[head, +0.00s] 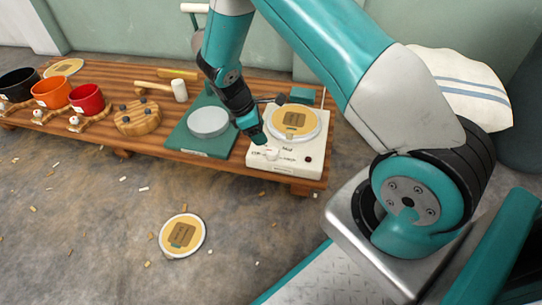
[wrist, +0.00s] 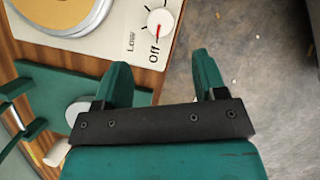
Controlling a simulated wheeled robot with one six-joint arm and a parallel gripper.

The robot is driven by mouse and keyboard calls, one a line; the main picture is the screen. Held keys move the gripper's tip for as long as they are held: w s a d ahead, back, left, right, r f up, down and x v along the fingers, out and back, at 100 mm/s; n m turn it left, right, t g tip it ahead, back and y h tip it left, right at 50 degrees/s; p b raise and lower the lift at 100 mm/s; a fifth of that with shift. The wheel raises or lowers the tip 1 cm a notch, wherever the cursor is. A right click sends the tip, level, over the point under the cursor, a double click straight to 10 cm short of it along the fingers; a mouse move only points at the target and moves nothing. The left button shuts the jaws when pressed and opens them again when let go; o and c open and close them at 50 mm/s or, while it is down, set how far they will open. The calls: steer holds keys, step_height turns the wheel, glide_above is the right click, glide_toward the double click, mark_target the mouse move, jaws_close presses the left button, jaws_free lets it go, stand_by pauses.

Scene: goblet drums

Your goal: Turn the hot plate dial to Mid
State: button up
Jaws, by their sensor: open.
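The hot plate (head: 313,160) is a cream box at the right end of the low wooden bench. In the wrist view its white dial (wrist: 160,22) carries a red line at the "Off" mark; "Low" is printed to the left, and a "Mid" mark cannot be read there. The dial also shows at the front of the hot plate in the head view (head: 272,153). My gripper (wrist: 163,72) is open and empty. Its fingertips are short of the dial in the wrist view, which lies beyond the gap between them. In the head view my gripper (head: 256,134) is beside the hot plate's left front.
A round tan-and-white disc (head: 295,121) lies on the hot plate. A green scale with a grey plate (head: 208,121) stands close on the left. A mallet (head: 180,90), a wooden peg block (head: 137,117) and coloured pots (head: 87,99) are farther left. Another disc (head: 182,235) lies on the floor.

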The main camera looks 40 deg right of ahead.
mark_target(272, 151)
steer(key=b+x, duration=0.4)
steer(key=x, duration=0.5)
steer(key=shift+s+d+f+b, duration=0.1)
steer(key=shift+d+f+b, duration=0.05)
steer(key=shift+f+b, duration=0.2)
steer(key=c, duration=0.9)
